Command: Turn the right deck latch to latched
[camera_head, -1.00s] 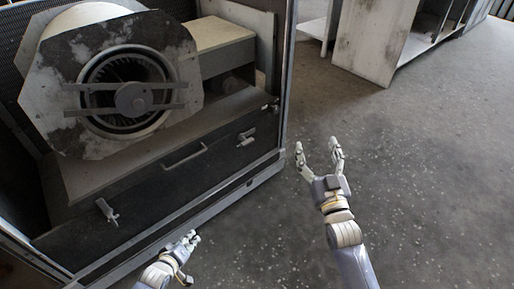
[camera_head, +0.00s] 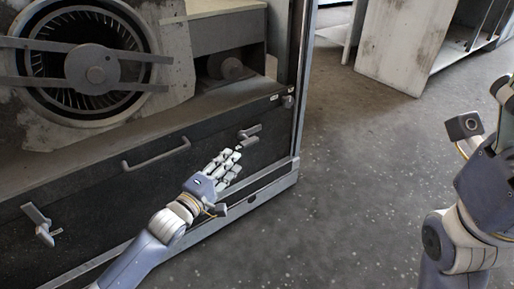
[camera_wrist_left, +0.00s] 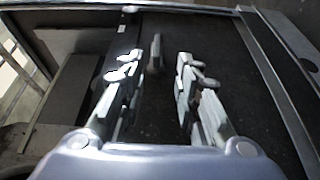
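The right deck latch (camera_head: 249,133) is a small grey lever on the dark front panel, right of the bar handle, lying close to sideways with a slight tilt. My left gripper (camera_head: 229,163) is just below and left of it, with its fingers pointing up toward it. In the left wrist view, the left gripper (camera_wrist_left: 155,85) has its fingers spread apart, and the latch (camera_wrist_left: 156,52) stands beyond and between them, with no grip on it. My right gripper (camera_head: 484,118) is at the right edge, over the floor, with its fingers apart and empty.
The left deck latch (camera_head: 42,225) and a bar handle (camera_head: 157,155) stick out of the same panel. The blower (camera_head: 90,70) sits on the deck above. The cabinet's upright frame (camera_head: 300,90) stands right of the latch.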

